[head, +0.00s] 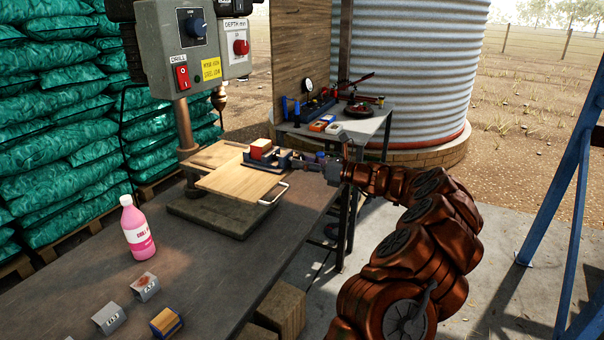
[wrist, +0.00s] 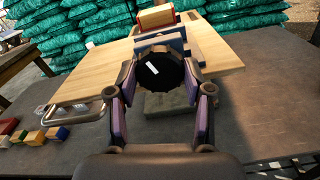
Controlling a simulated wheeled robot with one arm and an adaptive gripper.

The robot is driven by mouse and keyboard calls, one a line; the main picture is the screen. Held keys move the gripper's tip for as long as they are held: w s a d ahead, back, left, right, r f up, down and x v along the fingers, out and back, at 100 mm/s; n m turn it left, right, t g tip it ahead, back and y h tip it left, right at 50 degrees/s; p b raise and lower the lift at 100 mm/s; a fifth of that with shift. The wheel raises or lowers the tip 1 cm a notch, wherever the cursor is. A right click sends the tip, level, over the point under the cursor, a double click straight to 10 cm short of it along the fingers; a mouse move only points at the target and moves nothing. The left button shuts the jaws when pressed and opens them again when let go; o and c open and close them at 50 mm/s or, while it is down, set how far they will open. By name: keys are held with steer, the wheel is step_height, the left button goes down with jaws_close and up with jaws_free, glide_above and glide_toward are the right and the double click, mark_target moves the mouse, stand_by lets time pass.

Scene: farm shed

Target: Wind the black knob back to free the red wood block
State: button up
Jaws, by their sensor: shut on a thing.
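The red wood block (head: 262,147) sits in a small blue-grey vise (head: 272,161) on the wooden board of the drill press. In the wrist view the red block (wrist: 157,18) shows at the top, beyond the vise jaw (wrist: 160,42). The black knob (wrist: 160,70) with a white mark faces the wrist camera. My gripper (wrist: 163,88) is shut on the black knob, one finger on each side. In the head view my gripper (head: 306,165) reaches the vise from the right, and the knob is mostly hidden there by the fingers.
The wooden board (head: 240,185) has a metal handle (head: 273,194) at its front right. The drill head (head: 190,45) hangs above. A pink bottle (head: 137,228), label stands (head: 145,287) and a yellow-blue block (head: 166,322) stand on the bench. A tool table (head: 370,127) stands behind.

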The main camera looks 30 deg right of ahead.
steer(key=n+b, duration=0.8)
steer(key=b, duration=0.1)
steer(key=shift+b, duration=0.4)
steer(key=o, duration=1.3)
steer(key=p, duration=0.4)
steer(key=shift+r+m, duration=0.3)
steer(key=shift+m, duration=0.1)
